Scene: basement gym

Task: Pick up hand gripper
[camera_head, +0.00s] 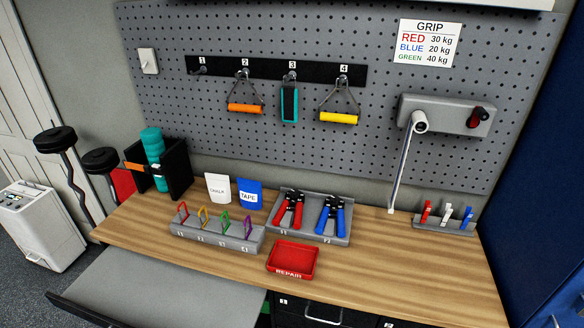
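A red-handled hand gripper (289,210) lies in the left slot of a grey two-slot tray (312,238) on the wooden bench. A blue-handled hand gripper (330,216) lies in the right slot of the same tray. No green-handled hand gripper shows. A sign (427,43) on the pegboard reads GRIP, with red 30 kg, blue 20 kg and green 40 kg. Neither of my grippers is in view.
A red REPAIR tray (292,260) sits in front of the grey tray. A rack of coloured clips (215,236) is to its left, with chalk (218,188) and tape (249,194) pouches behind. A small rack (444,224) stands right. Bare wood (400,275) lies front right.

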